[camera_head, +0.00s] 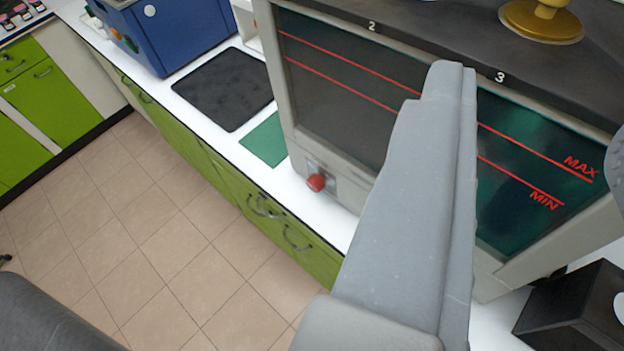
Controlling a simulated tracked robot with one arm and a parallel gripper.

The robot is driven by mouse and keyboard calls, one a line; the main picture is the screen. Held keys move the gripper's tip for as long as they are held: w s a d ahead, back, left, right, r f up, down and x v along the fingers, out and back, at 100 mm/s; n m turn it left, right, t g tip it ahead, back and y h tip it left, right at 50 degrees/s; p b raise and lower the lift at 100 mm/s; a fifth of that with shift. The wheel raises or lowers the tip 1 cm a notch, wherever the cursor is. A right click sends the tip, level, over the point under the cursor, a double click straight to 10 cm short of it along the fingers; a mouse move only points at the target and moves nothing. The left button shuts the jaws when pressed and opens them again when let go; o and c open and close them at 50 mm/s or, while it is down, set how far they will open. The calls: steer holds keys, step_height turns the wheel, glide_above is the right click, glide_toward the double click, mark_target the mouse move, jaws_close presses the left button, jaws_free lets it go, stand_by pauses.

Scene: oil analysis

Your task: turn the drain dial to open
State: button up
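A small red dial (316,182), likely the drain dial, sits on a pale plate low on the front of a beige-framed tank (292,105). Its setting is too small to read. The tank window has red MAX and MIN lines. It looks dark grey on the left and dark green on the right. My gripper (450,75) shows as a long grey finger in front of the window, to the right of the red dial and apart from it in the picture. I cannot make out a second finger clearly. I see nothing held.
The white counter (180,60) holds a blue box (175,35), a black mat (225,88) and a green mat (265,142). A brass-coloured knob (543,18) is on the tank's dark top, marked 2 and 3. A black box (575,310) stands lower right. The tiled floor (170,240) is clear.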

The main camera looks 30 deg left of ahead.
steer(key=shift+o, duration=0.3)
steer(key=o, duration=0.3)
steer(key=shift+w+a, duration=0.1)
steer(key=shift+w, duration=0.05)
steer(key=shift+o, duration=0.2)
steer(key=w+a+f+y+p, duration=0.2)
steer(key=w+a+f+y, duration=0.35)
steer(key=w+a, duration=0.75)
steer(key=w+a+f+m+h+p, duration=0.1)
steer(key=w+a+f, duration=0.2)
steer(key=a+f, duration=0.35)
steer(key=w+a+f+m+h+p, duration=0.1)
steer(key=w+a+f+m, duration=0.2)
steer(key=f, duration=0.6)
steer(key=t+h+p, duration=0.2)
steer(key=h+p, duration=0.1)
steer(key=h, duration=0.7)
glide_toward(312, 187)
steer(key=x, duration=0.9)
steer(key=shift+w+f, duration=0.15)
steer(key=shift+w, duration=0.05)
